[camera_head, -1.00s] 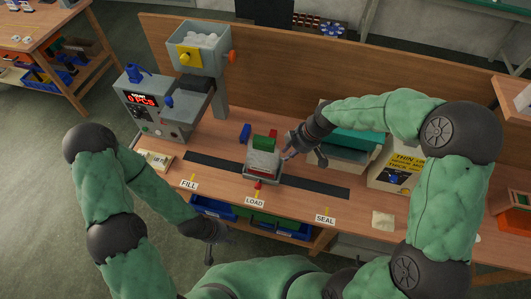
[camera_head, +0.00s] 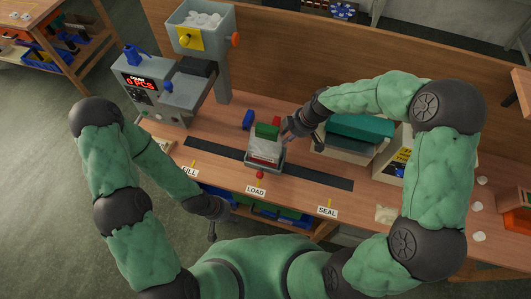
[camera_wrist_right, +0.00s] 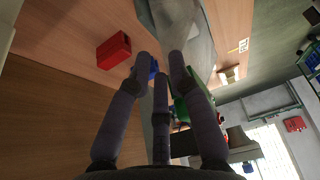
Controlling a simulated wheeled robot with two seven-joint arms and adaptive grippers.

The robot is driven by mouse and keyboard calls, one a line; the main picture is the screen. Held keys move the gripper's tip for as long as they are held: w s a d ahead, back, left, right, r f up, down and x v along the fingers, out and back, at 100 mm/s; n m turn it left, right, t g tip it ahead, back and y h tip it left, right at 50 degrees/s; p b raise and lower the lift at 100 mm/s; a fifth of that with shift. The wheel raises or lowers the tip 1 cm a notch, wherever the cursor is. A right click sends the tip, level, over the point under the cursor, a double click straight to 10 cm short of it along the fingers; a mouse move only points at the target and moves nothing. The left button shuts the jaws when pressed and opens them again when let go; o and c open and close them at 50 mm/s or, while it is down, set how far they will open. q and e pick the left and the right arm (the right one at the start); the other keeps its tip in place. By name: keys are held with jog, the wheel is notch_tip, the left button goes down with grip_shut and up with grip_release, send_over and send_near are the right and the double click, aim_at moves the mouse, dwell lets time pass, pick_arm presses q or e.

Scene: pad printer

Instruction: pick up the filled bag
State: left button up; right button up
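The filled bag (camera_head: 265,149) looks greyish white and sits in a small grey tray (camera_head: 264,169) behind the LOAD label. In the right wrist view the bag (camera_wrist_right: 190,28) is a pale, translucent shape at the top. My right gripper (camera_head: 284,141) is at the right side of the bag. In the wrist view its fingertips (camera_wrist_right: 161,62) are apart, with one finger overlapping the bag's edge; contact is unclear. My left gripper (camera_head: 213,222) hangs low near the bench's front edge, away from the bag, its fingers too small to judge.
A green block (camera_head: 267,131) stands right behind the bag, with a red block (camera_head: 276,121) and a blue block (camera_head: 248,119) near it. A counting machine (camera_head: 155,90) stands at left.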

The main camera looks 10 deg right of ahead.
aim_at(265, 150)
jog(key=b+x, duration=0.1)
jog(key=x, duration=0.4)
jog(key=shift+s, duration=0.15)
jog(key=shift+r, duration=0.1)
grip_shut()
